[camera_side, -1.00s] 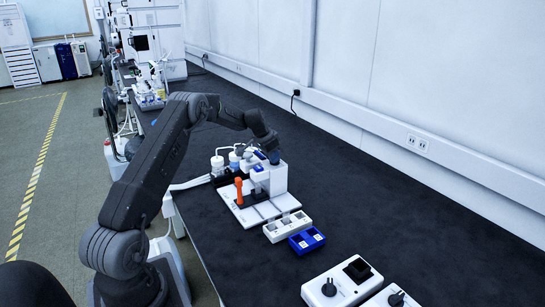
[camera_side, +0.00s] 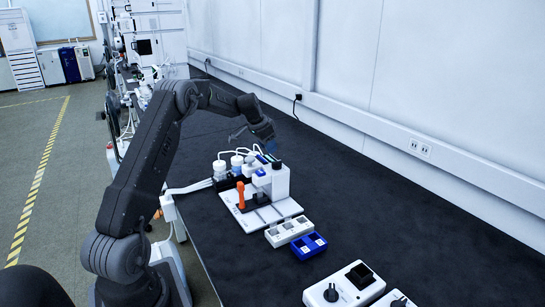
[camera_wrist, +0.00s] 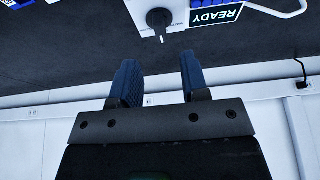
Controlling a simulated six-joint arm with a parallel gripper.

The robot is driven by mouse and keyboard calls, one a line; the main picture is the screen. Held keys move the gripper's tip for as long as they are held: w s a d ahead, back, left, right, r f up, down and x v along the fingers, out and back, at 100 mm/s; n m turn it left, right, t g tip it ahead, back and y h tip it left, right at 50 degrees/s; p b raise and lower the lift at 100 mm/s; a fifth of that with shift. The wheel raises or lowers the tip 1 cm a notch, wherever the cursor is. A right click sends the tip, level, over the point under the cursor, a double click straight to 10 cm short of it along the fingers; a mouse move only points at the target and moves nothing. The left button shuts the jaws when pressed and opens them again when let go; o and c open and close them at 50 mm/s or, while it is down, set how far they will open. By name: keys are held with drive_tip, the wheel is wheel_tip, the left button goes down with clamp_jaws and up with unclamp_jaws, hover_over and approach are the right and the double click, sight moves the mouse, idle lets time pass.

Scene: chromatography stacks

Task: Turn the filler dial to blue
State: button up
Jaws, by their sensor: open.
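The dial (camera_wrist: 158,20) is a round black knob with a pointer, on a white panel at the top of the wrist view. The pointer is toward the bottom of the picture; I cannot make out a blue mark beside it. In the side view the white filler unit (camera_side: 280,182) stands on a white base plate, and its dial cannot be made out. My gripper (camera_side: 254,142) is above the unit and apart from it. In the wrist view my gripper (camera_wrist: 158,60) is open and empty, its two blue-grey fingers below the dial and not touching it.
A lit READY display (camera_wrist: 216,15) is beside the dial. An orange-handled part (camera_side: 240,194), white-capped bottles (camera_side: 220,167), a white rack (camera_side: 288,230) and a blue rack (camera_side: 308,246) stand nearby. A white box with a black knob (camera_side: 331,293) is at front right. The wall is behind the bench.

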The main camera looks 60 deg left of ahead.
drive_tip(key=v, duration=0.6)
drive_tip(key=shift+r, duration=0.15)
drive_tip(key=s+d+r, duration=0.3)
drive_tip(key=d+r, duration=0.1)
drive_tip(key=d, duration=0.5)
drive_tip(key=s+d+r, duration=0.3)
drive_tip(key=d, duration=0.6)
drive_tip(key=s+d+r, duration=0.2)
drive_tip(key=d+r, duration=0.2)
drive_tip(key=d, duration=0.4)
drive_tip(key=s+d+f, duration=0.2)
drive_tip(key=s+d, duration=0.4)
drive_tip(key=s, duration=0.3)
drive_tip(key=s+d+f+t, duration=0.1)
drive_tip(key=s+d+f, duration=0.1)
drive_tip(key=s+d, duration=0.5)
drive_tip(key=s, duration=0.3)
drive_tip(key=shift+s+d+f, duration=0.15)
drive_tip(key=shift+s+d, duration=0.05)
drive_tip(key=shift+d, duration=0.05)
drive_tip(key=shift+c, duration=0.2)
